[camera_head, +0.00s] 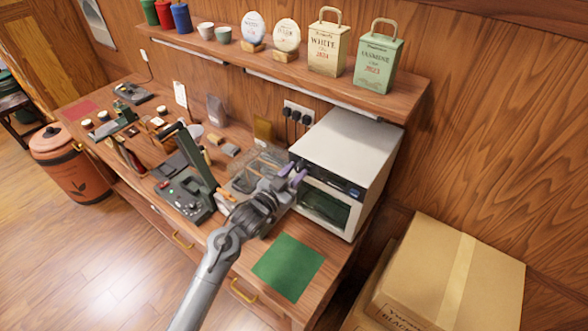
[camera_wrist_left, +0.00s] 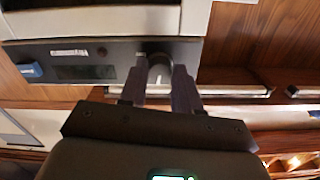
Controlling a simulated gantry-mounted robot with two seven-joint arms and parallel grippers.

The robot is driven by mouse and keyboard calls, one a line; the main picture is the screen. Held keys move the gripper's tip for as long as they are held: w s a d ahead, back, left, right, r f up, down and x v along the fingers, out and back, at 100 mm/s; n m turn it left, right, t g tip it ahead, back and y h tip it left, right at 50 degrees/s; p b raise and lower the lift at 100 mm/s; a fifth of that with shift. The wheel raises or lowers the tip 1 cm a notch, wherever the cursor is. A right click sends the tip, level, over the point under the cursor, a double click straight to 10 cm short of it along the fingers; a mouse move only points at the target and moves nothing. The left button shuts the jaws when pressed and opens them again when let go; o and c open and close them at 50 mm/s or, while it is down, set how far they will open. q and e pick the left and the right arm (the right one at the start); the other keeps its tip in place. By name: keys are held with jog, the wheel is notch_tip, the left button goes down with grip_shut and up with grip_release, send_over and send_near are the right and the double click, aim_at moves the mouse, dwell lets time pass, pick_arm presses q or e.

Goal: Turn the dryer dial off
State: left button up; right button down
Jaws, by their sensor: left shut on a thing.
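The dryer (camera_head: 345,143) is a white box at the right end of the bench. A dark control panel (camera_wrist_left: 85,62) runs along its front, with a blue switch (camera_wrist_left: 31,69), a small display and a small red light. My left gripper (camera_head: 295,174) is at the left part of the dryer's front. In the left wrist view its dark fingers (camera_wrist_left: 160,84) stand on either side of the dial, shut on it. In the head view the gripper hides the dial. My right gripper is not in view.
A green mat (camera_head: 288,266) lies on the bench in front of the dryer. A dark press-like device (camera_head: 184,190) stands left of my arm. A shelf (camera_head: 300,75) with tins hangs above. Cardboard boxes (camera_head: 450,275) stand on the right.

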pick_arm(q)
jog(key=shift+n+p, duration=0.45)
jog(key=shift+n, duration=0.55)
jog(key=o, duration=1.1)
jog(key=shift+c, duration=0.2)
jog(key=v, duration=1)
jog(key=shift+s+a+b, duration=0.3)
